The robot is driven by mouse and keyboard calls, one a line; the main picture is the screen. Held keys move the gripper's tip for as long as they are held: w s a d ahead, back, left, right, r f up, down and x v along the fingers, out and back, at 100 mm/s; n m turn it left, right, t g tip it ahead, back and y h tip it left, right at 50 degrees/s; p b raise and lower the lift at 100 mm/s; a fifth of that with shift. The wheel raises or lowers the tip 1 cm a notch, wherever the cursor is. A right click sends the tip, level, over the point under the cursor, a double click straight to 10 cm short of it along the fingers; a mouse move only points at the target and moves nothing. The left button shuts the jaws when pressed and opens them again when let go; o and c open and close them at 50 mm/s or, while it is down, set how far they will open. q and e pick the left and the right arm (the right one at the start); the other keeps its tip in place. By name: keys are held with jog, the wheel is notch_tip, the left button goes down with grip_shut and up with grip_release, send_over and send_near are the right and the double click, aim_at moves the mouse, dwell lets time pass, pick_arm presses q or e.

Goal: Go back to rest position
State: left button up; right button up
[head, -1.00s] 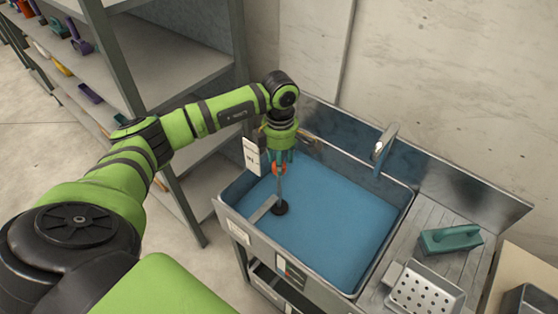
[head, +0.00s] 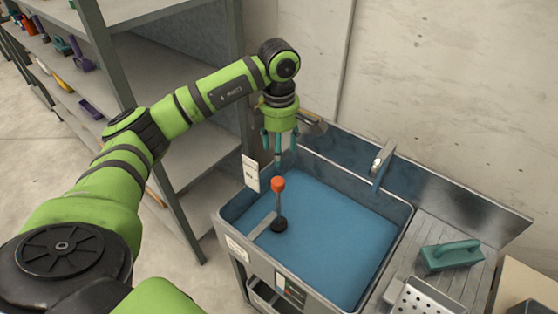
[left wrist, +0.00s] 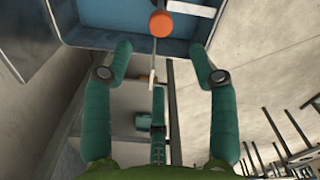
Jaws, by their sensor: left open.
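My left gripper (head: 279,152) hangs pointing down above the left part of the sink, with its green fingers spread and nothing between them. Below it is a rod with an orange knob (head: 278,184) and a round black foot, upright on the blue floor of the sink (head: 335,225). A flat grey bar reaches from the rod toward the sink's front-left side. The knob also shows in the left wrist view (left wrist: 162,25), beyond the spread fingertips (left wrist: 163,60) and apart from them. My right gripper is in no view.
A tall metal shelf (head: 170,60) with several tools stands left of the sink, close to my left arm. A tap (head: 383,165) rises at the sink's back.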

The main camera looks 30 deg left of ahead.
pick_arm(q)
jog(key=shift+r, duration=0.7)
